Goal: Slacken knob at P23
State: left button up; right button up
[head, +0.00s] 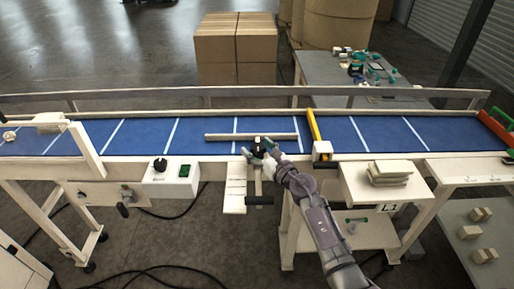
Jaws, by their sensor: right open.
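A black knob (257,142) stands at the near edge of the blue conveyor, beside a pale bar lying across the belt. My right gripper (258,153) is right at this knob, with its open fingers on the near side of it. I cannot tell whether they touch it. Another black knob (160,165) sits on a white control box (172,181) to the left, beside a green button. No P23 label is readable, so I cannot tell which knob carries it. My left gripper is not in view.
The blue conveyor (380,134) runs across the view, with a yellow bar (314,128) over it. A slotted pale bracket (235,190) hangs below the gripper. A shelf (367,191) marked L1 holds stacked pads. Cardboard boxes (236,45) stand behind. Cables lie on the floor.

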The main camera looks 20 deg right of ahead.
jog(key=shift+w, duration=0.1)
jog(key=c, duration=1.2)
jog(key=shift+f+b, duration=0.15)
jog(key=shift+b, duration=0.3)
jog(key=n+g+y+b, duration=0.2)
jog(key=y+b, duration=0.1)
jog(key=b, duration=0.3)
jog(key=n+g+y+b, duration=0.2)
jog(key=b, duration=0.4)
jog(key=n+g+y+b, duration=0.2)
jog(key=y+b, duration=0.1)
jog(key=b, duration=0.3)
jog(key=shift+a+f+n+y, duration=0.15)
jog(key=shift+f+n+y, duration=0.15)
jog(key=shift+n, duration=0.1)
jog(key=shift+r+n+g+y+b, duration=0.2)
jog(key=shift+n+g+y+b, duration=0.15)
jog(key=shift+g+b, duration=0.45)
jog(key=o, duration=1.1)
jog(key=shift+o, duration=0.5)
jog(key=shift+r, duration=0.15)
